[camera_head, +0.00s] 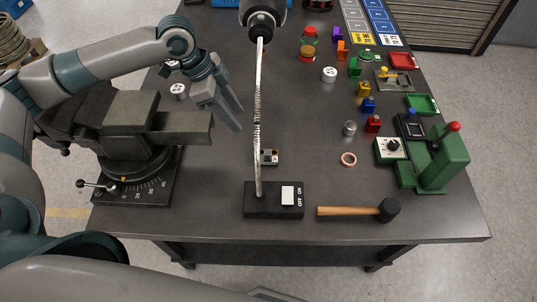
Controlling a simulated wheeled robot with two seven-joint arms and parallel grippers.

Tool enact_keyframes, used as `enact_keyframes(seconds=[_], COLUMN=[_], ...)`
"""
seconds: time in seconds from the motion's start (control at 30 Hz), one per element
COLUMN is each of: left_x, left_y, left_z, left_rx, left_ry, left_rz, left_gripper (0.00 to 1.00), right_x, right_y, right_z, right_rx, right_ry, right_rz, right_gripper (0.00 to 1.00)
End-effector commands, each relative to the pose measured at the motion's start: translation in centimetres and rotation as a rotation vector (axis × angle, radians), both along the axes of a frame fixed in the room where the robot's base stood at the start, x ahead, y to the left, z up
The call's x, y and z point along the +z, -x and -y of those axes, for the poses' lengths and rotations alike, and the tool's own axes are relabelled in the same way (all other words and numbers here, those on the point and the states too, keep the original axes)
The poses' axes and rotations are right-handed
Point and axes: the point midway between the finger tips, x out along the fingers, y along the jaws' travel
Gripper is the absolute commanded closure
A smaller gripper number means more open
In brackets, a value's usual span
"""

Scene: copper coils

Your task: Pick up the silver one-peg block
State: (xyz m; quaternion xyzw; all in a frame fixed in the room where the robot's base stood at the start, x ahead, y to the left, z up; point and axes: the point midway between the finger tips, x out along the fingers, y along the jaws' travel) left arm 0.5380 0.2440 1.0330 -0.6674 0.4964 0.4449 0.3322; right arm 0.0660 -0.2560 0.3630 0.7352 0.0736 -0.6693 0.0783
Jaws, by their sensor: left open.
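A small silver-grey block (270,157) lies on the dark table, just behind the black switch box and partly hidden by the thin upright stem. It is too small to make out its peg clearly. A short silver cylinder (349,128) stands farther right. My left gripper (236,119) is open and empty, above the table to the upper left of the block, pointing down and to the right. It is apart from the block. My right gripper does not show.
A vise (150,125) stands at the left, near my left arm. The black switch box (262,202) and a mallet (358,211) lie near the front edge. A copper ring (348,159), several coloured blocks and a green machine (444,165) are at the right.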

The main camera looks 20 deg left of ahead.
Motion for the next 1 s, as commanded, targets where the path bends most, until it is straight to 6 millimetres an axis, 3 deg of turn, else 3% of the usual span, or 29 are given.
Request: enact_keyframes(seconds=[0.27,0.8,1.0], left_x=[-1.0,-9.2,-11.0], left_y=[-0.1,-1.1,-1.4], left_z=[0.5,3.9,4.5], left_rx=[0.0,0.0,0.001], left_ry=[0.001,0.0,-0.001], left_rz=[-0.002,-0.003,-0.002], left_gripper=[0.59,0.59,0.59], right_x=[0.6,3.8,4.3], right_y=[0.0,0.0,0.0], right_z=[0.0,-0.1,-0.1], right_rx=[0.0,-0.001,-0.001], right_ry=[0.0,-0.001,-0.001], right_rz=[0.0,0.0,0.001], right_gripper=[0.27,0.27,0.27])
